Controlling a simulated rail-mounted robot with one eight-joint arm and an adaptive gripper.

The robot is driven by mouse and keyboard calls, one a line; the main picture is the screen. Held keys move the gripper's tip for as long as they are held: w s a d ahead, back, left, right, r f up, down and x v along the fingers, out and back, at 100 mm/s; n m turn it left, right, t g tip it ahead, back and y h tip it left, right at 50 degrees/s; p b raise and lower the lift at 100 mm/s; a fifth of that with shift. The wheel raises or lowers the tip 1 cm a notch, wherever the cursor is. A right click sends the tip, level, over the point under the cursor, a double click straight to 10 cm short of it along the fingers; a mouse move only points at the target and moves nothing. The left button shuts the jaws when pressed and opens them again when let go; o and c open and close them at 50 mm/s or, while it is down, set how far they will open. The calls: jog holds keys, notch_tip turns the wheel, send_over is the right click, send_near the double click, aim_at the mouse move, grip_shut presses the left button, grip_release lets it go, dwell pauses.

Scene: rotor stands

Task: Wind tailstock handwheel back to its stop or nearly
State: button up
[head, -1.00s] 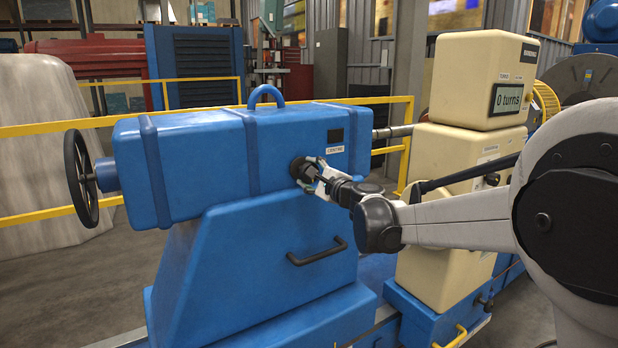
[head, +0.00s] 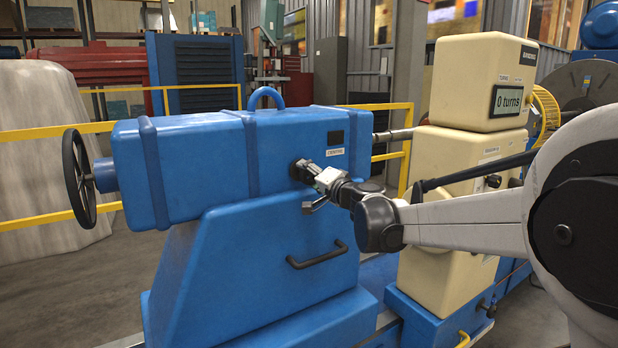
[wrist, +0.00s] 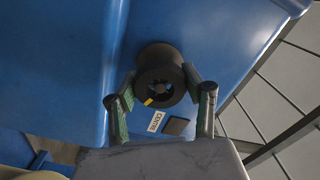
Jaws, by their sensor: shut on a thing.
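The blue tailstock (head: 280,185) stands in the middle of the head view. Its black spoked handwheel (head: 78,178) is at the far left end, well away from my gripper (head: 305,173). My gripper is at a small black round knob on the tailstock's front side. The wrist view shows my gripper (wrist: 160,88) shut on this knob (wrist: 160,58), one finger on each side. The knob has a yellow mark near its rim. A label (wrist: 155,122) reading "CENTRE" is beside it. The tailstock's metal spindle (head: 394,134) sticks out at the right end.
A cream cabinet (head: 455,190) stands right of the tailstock, with a display (head: 507,99) reading "0 turns". A black handle (head: 318,254) is below the knob. Yellow railings (head: 30,134) run behind. Open floor lies at the left.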

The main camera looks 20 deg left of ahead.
jog(key=n, duration=0.5)
jog(key=shift+f+n+b, duration=0.1)
jog(key=shift+n+b, duration=0.2)
jog(key=n, duration=1)
jog(key=shift+n+b, duration=0.35)
jog(key=shift+n, duration=0.05)
jog(key=n, duration=0.4)
jog(key=shift+n, duration=0.4)
jog(key=o, duration=1.2)
jog(key=shift+d, duration=0.15)
